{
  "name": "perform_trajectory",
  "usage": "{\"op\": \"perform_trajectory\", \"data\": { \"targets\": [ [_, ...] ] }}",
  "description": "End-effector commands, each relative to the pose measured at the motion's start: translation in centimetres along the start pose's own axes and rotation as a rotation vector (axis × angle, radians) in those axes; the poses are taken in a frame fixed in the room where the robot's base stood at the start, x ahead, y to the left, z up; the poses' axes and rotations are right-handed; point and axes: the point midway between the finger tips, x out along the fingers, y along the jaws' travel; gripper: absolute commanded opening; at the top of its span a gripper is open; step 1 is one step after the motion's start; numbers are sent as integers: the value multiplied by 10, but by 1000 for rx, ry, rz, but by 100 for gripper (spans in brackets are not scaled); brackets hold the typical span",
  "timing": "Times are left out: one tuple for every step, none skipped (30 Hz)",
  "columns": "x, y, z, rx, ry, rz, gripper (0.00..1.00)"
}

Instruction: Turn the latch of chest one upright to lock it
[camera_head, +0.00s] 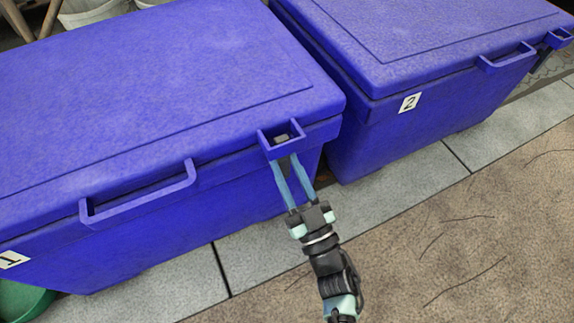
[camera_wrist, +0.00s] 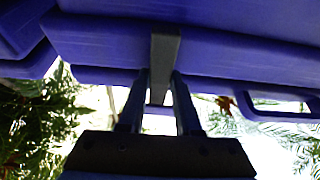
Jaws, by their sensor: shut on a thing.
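Chest one (camera_head: 150,75) is the blue-purple chest at the left, marked with a "1" label (camera_head: 12,259), its lid down. Its latch (camera_head: 282,138) shows as a small grey piece inside a blue bracket (camera_head: 264,140) at the right end of the lid's front edge. In the wrist view the latch (camera_wrist: 165,55) is a grey bar running up and down the picture. My gripper (camera_head: 281,160) reaches it from the front and is shut on it; the fingers (camera_wrist: 162,88) lie on both sides of the bar. The head view hides most of the latch, so its exact tilt is unclear.
Chest one has a front handle (camera_head: 140,203) left of the latch. Chest two (camera_head: 430,40), marked "2" (camera_head: 409,102), stands close at the right with a narrow gap. Grey paving (camera_head: 375,185) and brown ground (camera_head: 480,230) in front are clear. A green container (camera_head: 22,302) sits lower left.

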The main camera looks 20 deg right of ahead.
Motion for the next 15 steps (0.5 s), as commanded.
{"op": "perform_trajectory", "data": {
  "targets": [
    [-1, 0, 0, -5, 0, -3, 0],
    [-1, 0, 0, -5, 0, -3, 0],
    [-1, 0, 0, -5, 0, -3, 0],
    [-1, 0, 0, -5, 0, -3, 36],
    [-1, -1, 0, -5, 1, -3, 41],
    [-1, 0, 0, -4, 1, -3, 49],
    [-1, 0, 0, -4, 0, -3, 54],
    [-1, 0, 0, -4, 0, -2, 59],
    [0, 0, 0, -3, 0, -2, 62],
    [0, 0, 0, -3, 1, -2, 62],
    [0, 0, 0, -3, 1, -1, 62],
    [0, 0, 0, -2, 1, -1, 62],
    [0, 0, 0, -2, 1, -1, 62],
    [0, 0, 0, -2, 1, -1, 62],
    [0, 0, 0, -2, 1, -1, 62]
  ]
}}
